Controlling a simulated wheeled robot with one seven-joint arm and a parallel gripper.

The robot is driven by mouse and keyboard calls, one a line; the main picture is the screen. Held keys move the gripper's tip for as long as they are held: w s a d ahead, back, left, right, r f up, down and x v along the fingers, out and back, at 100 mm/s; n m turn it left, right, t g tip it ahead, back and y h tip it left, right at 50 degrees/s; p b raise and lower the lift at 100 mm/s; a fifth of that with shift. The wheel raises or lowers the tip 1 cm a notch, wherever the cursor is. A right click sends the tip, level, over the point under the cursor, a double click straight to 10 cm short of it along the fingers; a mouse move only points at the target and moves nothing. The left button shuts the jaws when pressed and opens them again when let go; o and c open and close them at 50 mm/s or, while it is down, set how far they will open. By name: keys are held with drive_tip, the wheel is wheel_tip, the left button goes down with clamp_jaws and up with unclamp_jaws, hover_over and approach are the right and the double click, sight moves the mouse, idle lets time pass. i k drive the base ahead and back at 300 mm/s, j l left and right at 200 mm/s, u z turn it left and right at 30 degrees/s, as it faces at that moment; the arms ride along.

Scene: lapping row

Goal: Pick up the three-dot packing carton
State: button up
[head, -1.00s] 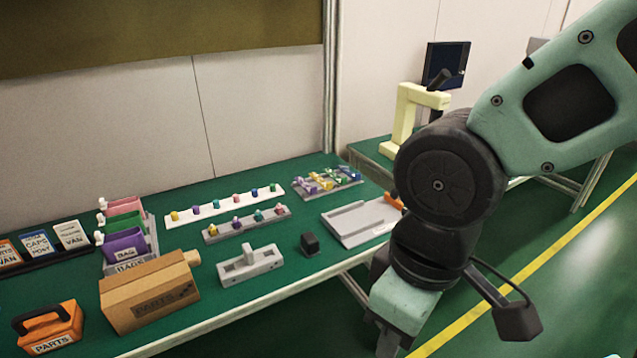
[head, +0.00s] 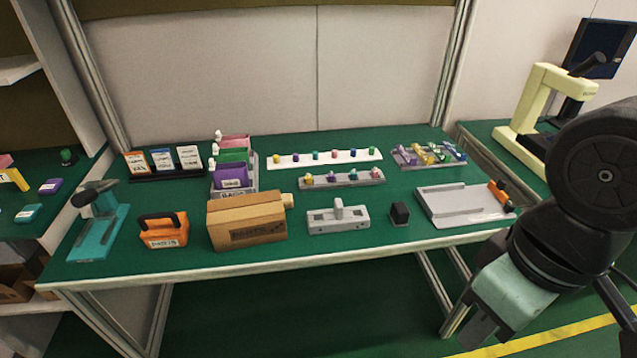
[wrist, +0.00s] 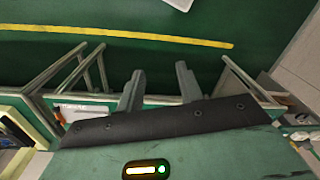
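A brown carton (head: 247,220) marked PARTS stands near the front edge of the green workbench, left of its middle; I can make out no dots on it. Other brown cartons (head: 15,283) sit low on a shelf at the far left, partly cut off, with marks too small to read. My gripper (head: 482,338) hangs at the lower right in the head view, off the bench front and far from the cartons. In the wrist view its two fingers (wrist: 158,78) are apart with nothing between them, over green floor. No carton is recognisable in the wrist view.
An orange PARTS case (head: 163,238) and a teal stand (head: 98,230) are left of the bench carton. A grey fixture (head: 338,222), a black block (head: 399,213) and a grey tray (head: 462,205) are right of it. Coloured bins (head: 233,185) stand behind it.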

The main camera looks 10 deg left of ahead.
sight(235, 235)
drive_tip(key=i+j+u, duration=0.35)
drive_tip(key=i, duration=0.15)
drive_tip(key=i+j+u, duration=0.2)
drive_tip(key=i+u, duration=0.15)
drive_tip(key=i, duration=0.15)
